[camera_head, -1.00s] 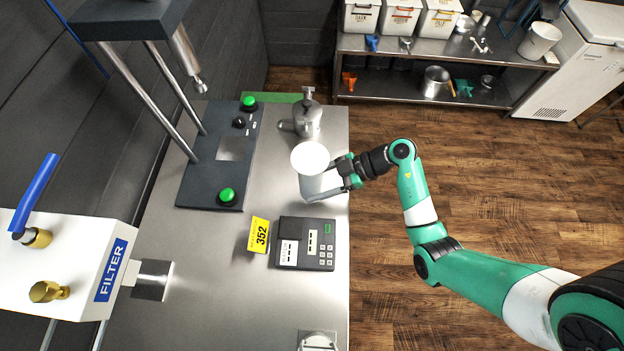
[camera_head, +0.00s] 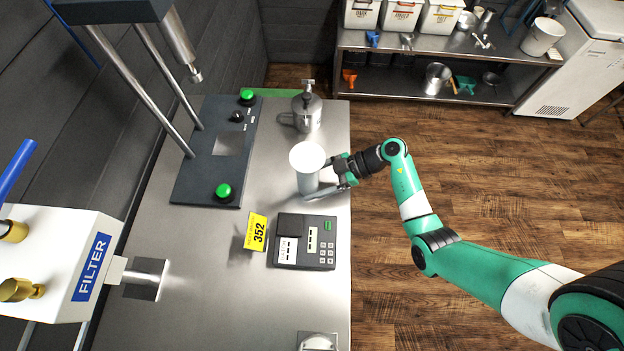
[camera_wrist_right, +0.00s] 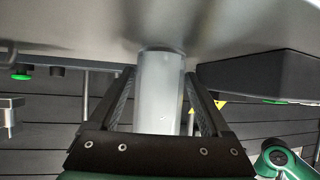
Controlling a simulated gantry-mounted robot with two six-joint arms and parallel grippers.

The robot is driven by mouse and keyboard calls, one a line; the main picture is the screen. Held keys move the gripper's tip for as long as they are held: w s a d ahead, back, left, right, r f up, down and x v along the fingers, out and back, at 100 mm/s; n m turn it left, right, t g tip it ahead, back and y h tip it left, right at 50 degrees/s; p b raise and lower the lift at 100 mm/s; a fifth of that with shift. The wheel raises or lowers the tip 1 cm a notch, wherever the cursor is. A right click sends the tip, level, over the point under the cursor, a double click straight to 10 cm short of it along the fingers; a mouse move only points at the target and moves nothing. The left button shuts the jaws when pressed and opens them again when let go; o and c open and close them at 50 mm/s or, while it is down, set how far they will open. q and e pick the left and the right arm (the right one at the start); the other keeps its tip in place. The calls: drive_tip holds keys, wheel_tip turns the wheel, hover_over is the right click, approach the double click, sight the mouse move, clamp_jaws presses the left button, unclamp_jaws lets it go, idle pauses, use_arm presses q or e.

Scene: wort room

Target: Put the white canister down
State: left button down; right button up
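The white canister (camera_head: 308,180) is upright at the right part of the steel bench (camera_head: 200,270), with its pale round top facing the head camera. My right gripper (camera_head: 335,178) reaches in from the right, its fingers on either side of the canister. The right wrist view shows the canister (camera_wrist_right: 160,90) between the two dark fingers (camera_wrist_right: 160,100), which look closed in on its sides. Its lower end is at or very close to the bench top; I cannot tell whether it touches. My left gripper is not in view.
A metal lidded vessel (camera_head: 307,112) stands just behind the canister. A dark keypad scale (camera_head: 305,242) and yellow 352 tag (camera_head: 257,232) are in front. A dark stand base with green buttons (camera_head: 217,150) is to the left. Bare steel lies between them.

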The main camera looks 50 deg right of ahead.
drive_tip(key=shift+o, duration=1)
drive_tip(key=shift+r, duration=0.1)
drive_tip(key=shift+s+d+r, duration=0.1)
drive_tip(key=shift+r, duration=0.1)
drive_tip(key=p+v, duration=0.2)
drive_tip(key=v, duration=0.9)
drive_tip(key=shift+s+d, duration=0.15)
drive_tip(key=shift+d, duration=0.1)
